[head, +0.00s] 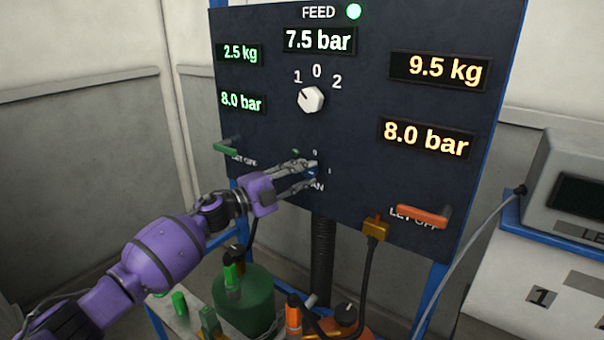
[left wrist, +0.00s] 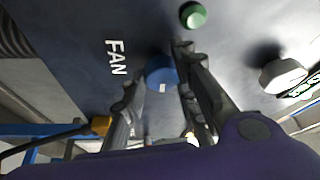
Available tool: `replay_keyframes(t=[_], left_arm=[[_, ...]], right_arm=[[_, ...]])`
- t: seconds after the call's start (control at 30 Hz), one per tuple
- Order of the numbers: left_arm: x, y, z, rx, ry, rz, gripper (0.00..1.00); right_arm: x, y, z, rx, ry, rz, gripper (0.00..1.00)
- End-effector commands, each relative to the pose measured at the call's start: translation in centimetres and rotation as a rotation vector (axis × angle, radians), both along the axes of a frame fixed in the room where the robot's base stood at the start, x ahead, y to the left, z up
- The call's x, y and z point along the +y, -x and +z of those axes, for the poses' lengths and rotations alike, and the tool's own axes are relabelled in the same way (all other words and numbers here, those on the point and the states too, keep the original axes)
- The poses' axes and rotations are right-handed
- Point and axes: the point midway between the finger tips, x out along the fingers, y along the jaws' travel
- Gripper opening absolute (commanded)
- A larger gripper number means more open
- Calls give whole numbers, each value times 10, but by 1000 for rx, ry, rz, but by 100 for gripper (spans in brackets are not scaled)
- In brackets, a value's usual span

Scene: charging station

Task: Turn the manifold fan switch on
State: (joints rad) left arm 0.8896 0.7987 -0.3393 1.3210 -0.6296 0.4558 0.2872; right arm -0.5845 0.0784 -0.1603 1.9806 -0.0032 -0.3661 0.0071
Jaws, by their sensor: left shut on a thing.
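The fan switch is a small blue knob (head: 311,172) low on the dark panel, above the partly covered word FAN. In the left wrist view the blue knob (left wrist: 161,70) shows a white mark on its edge. My left gripper (head: 311,175) is at the panel with its fingers on either side of the knob, shut on it. In the left wrist view my left gripper (left wrist: 155,85) has one finger on each side of it. The marks 0 and 1 show beside the knob; its exact setting is hard to read. My right gripper is out of view.
A white selector knob (head: 311,99) is higher up. A green handle (head: 226,148) and an orange handle (head: 424,215) stick out at the sides. A green tank (head: 247,300) stands below.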

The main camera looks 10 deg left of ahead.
Motion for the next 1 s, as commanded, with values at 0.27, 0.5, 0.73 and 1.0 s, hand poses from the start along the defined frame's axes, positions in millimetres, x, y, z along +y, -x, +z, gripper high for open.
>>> replay_keyframes(t=[0.27, 0.5, 0.73, 1.0], left_arm=[[-2, 2, -10, -12, -65, -7, 1], [-2, 2, -12, -13, -74, -8, 1], [-2, 2, -13, -13, -74, -7, 31], [-1, 1, -8, -17, -70, -4, 41]], right_arm=[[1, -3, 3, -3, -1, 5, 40], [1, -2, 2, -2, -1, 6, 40], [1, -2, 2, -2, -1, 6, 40], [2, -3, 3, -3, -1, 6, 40]])
